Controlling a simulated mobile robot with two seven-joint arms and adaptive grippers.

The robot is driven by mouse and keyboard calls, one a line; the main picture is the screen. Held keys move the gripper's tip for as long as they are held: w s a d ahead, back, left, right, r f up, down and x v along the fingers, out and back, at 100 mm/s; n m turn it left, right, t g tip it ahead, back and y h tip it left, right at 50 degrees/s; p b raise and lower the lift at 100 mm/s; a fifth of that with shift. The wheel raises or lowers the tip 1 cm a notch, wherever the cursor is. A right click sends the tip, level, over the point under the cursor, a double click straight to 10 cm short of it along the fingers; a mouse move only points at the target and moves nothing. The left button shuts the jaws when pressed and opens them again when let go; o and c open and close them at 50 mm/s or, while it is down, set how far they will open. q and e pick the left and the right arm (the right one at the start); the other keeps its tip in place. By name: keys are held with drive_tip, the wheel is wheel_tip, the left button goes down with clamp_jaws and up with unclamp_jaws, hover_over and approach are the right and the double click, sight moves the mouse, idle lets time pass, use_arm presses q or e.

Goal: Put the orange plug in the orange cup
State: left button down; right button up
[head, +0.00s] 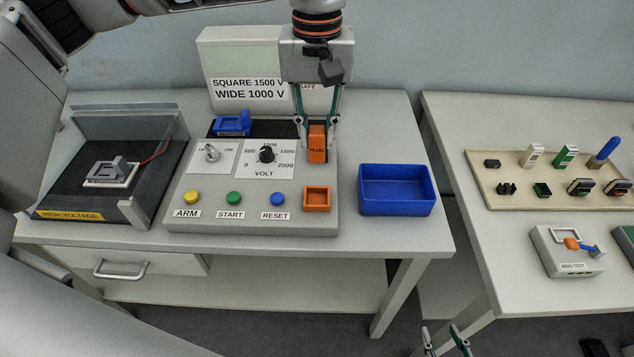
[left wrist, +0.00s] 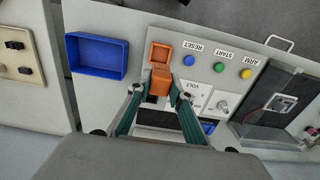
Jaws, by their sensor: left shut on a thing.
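My left gripper (head: 317,150) is shut on the orange plug (head: 317,143) and holds it upright over the back right part of the grey control panel. The plug also shows between the fingers in the left wrist view (left wrist: 160,82). The orange cup (head: 317,207), a square open box, sits at the panel's front right corner, in front of the plug in the head view. It also shows just beyond the plug in the left wrist view (left wrist: 160,52). It looks empty. My right gripper (head: 446,341) shows only its fingertips at the bottom edge, apart and empty.
A blue bin (head: 397,204) stands right of the panel. Yellow, green and blue buttons (head: 278,199), a knob (head: 267,154) and a toggle switch (head: 212,152) stick up on the panel. A sign box (head: 240,55) stands behind. A high-voltage fixture (head: 110,175) is at left.

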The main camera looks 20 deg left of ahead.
use_arm(q)
drive_tip(key=shift+f, duration=6.2)
drive_tip(key=c, duration=1.8)
unclamp_jaws()
drive_tip(key=shift+f, duration=0.15)
drive_tip(key=shift+r, duration=0.45)
wheel_tip(320, 180, up, 12)
drive_tip(key=shift+f, duration=0.25)
